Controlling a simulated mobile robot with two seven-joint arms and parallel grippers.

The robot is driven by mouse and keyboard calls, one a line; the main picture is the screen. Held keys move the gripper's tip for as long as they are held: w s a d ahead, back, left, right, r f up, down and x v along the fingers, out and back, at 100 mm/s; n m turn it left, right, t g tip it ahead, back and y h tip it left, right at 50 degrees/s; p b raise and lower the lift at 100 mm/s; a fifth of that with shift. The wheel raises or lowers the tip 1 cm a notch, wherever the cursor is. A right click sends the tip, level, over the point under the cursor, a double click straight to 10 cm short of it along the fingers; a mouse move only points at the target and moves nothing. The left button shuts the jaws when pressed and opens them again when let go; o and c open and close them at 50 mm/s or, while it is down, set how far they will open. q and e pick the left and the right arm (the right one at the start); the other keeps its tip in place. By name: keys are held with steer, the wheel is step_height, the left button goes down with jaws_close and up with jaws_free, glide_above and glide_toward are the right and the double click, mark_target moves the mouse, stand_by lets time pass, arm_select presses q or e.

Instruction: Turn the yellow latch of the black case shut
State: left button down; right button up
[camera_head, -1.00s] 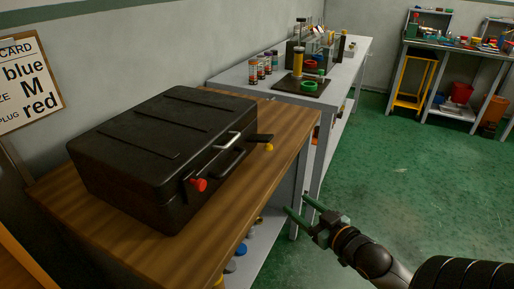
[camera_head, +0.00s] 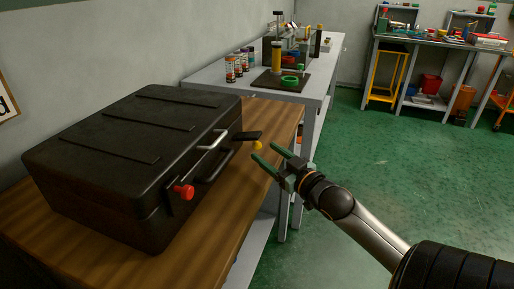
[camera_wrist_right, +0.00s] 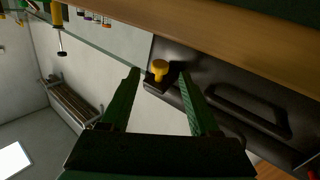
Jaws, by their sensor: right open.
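The black case (camera_head: 120,120) sits with its lid down on the wooden bench. The yellow latch (camera_head: 257,146) is a yellow knob on a dark arm that sticks out from the far end of the case front. My right gripper (camera_head: 263,153) is open, just to the right of the yellow knob and pointing at it. In the right wrist view the yellow latch (camera_wrist_right: 160,69) lies between the two green fingertips (camera_wrist_right: 159,74), near their ends; I cannot tell whether they touch it. The red latch (camera_head: 183,191) is at the near end of the case front. My left gripper is not in view.
The wooden bench top (camera_head: 215,225) has a bare strip before the case. A grey table (camera_head: 210,80) with cans and a pipe vise stands behind. The green floor (camera_head: 380,180) is open to the right.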

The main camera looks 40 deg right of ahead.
mark_target(260, 148)
steer(key=shift+w+d+b, duration=0.15)
steer(key=shift+w, duration=1.15)
steer(key=shift+w+d+b, duration=0.1)
steer(key=shift+w+b, duration=0.05)
steer(key=shift+w, duration=1.1)
steer(key=shift+c, duration=0.4)
jaws_close()
